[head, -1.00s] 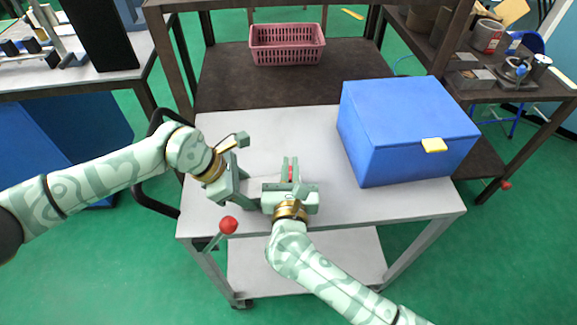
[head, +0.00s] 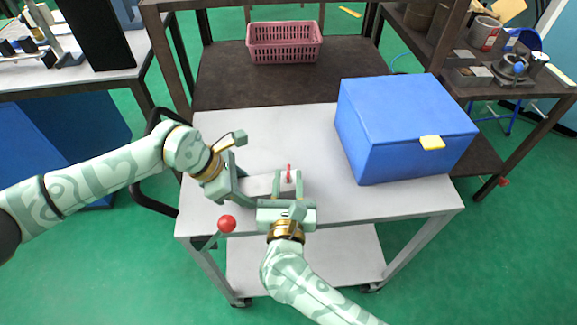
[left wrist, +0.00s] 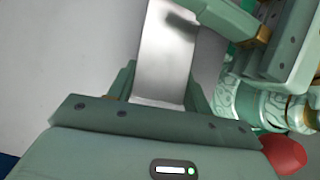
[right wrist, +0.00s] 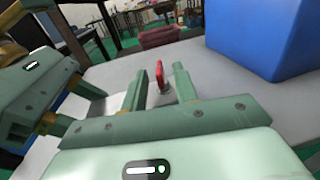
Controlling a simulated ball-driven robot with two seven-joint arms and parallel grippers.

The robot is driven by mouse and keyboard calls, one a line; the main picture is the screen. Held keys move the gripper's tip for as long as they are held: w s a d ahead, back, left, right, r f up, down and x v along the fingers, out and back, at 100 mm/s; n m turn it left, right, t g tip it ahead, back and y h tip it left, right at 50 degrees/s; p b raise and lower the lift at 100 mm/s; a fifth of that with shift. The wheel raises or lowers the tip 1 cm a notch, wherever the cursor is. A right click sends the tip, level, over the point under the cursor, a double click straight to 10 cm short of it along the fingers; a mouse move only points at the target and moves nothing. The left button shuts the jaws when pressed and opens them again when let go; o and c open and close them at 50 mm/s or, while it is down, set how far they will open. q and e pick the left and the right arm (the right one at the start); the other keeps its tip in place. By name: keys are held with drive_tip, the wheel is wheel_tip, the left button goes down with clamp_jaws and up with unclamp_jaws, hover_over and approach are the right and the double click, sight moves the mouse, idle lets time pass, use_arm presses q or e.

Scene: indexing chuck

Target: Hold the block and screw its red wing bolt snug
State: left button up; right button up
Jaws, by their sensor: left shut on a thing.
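The pale grey metal block (head: 259,184) lies level just over or on the cart top; I cannot tell which. My left gripper (head: 245,188) is shut on its left end. The block also shows between the left fingers in the left wrist view (left wrist: 165,55). The red wing bolt (head: 289,172) stands upright at the block's right end. My right gripper (head: 288,182) is open, its fingers apart on either side of the bolt's line. In the right wrist view the red wing (right wrist: 160,75) shows in the gap, apparently touching neither finger. How deep the bolt sits is hidden.
A blue box (head: 400,130) with a yellow latch stands on the right of the grey cart top (head: 260,130). A red ball-ended lever (head: 227,224) is at the cart's front left. A pink basket (head: 284,42) sits on the dark table behind. The cart's middle back is clear.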

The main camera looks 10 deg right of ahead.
use_arm(q)
drive_tip(key=o, duration=1)
use_arm(e)
drive_tip(key=s+a, duration=0.1)
drive_tip(key=s, duration=0.6)
drive_tip(key=shift+s, duration=0.35)
use_arm(q)
drive_tip(key=v, duration=1.2)
